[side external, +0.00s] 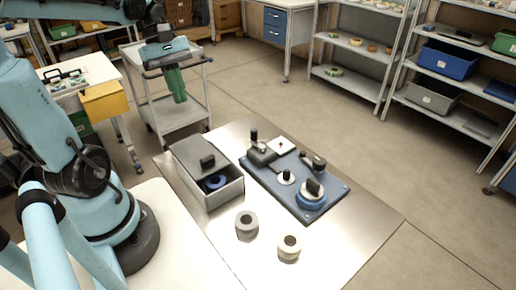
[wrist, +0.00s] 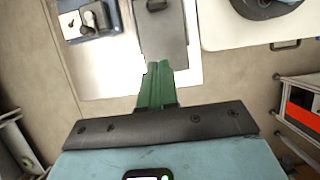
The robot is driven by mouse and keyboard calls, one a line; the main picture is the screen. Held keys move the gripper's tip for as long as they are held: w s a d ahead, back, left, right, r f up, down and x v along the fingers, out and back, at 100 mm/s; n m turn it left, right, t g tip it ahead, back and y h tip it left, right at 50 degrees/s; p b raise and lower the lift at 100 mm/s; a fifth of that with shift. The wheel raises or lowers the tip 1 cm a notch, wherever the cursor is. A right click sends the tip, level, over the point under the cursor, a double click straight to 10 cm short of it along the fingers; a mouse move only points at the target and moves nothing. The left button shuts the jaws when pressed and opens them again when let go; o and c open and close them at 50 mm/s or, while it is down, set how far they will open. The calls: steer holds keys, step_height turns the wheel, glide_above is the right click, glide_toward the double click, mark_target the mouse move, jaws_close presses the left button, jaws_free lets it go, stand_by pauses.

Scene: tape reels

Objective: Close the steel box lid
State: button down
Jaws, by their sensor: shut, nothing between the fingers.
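The steel box (side external: 226,193) stands on the metal table in the side external view. Its grey lid (side external: 188,151) has a black knob (side external: 207,161) and covers the far part of the box. The near end is uncovered, and a blue reel (side external: 215,181) shows inside. In the wrist view the lid (wrist: 172,37) and its knob (wrist: 155,5) show at the top. My gripper (side external: 181,100) has green fingers, shut and empty. It hangs in the air beyond the box, apart from the lid. Its fingertips (wrist: 158,65) also show in the wrist view.
A blue board (side external: 328,205) with reels and black-knobbed parts lies right of the box. A grey reel (side external: 246,224) and a cream reel (side external: 289,247) rest near the table's front. A wheeled cart (side external: 197,107) stands behind. The right strip of the metal table (side external: 372,215) is clear.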

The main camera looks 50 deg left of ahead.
mark_target(215, 171)
steer(key=x, duration=0.9)
steer(key=d, duration=0.3)
steer(key=shift+f, duration=0.35)
steer(key=shift+d, duration=0.65)
steer(key=d, duration=0.5)
steer(key=shift+d, duration=0.25)
steer(key=shift+a, duration=0.1)
